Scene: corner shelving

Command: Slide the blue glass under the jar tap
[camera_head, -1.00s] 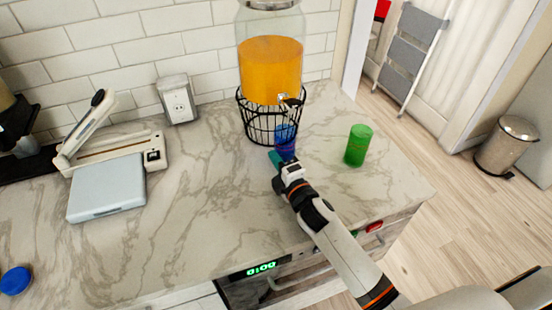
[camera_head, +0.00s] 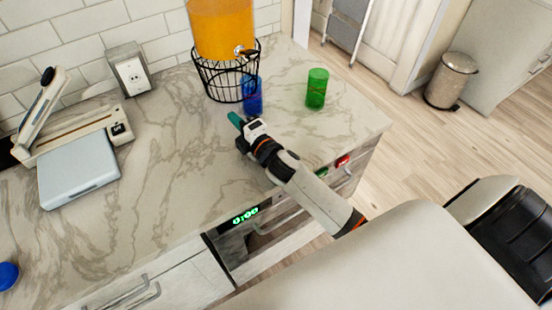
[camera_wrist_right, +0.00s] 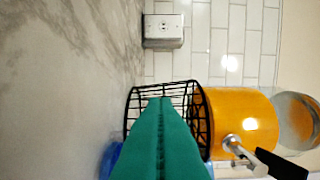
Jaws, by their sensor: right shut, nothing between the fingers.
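The blue glass (camera_head: 252,98) stands upright on the counter, against the front right of the black wire stand in the head view. The jar (camera_head: 222,30) of orange liquid sits on that stand. Its tap (camera_head: 243,52) points forward, above and slightly left of the glass in the picture. My right gripper (camera_head: 235,119) has its teal fingers shut and empty, low over the counter just in front and left of the glass. In the right wrist view the teal fingers (camera_wrist_right: 163,140) hide most of the blue glass (camera_wrist_right: 112,162), while the tap (camera_wrist_right: 232,145) shows at right. My left gripper is not in view.
The wire stand (camera_head: 222,82) carries the jar. A green glass (camera_head: 317,89) stands to the right, near the counter's right edge. A grey-blue scale-like device (camera_head: 80,178) and an outlet box (camera_head: 129,70) are to the left. The marble counter (camera_head: 165,150) between is clear.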

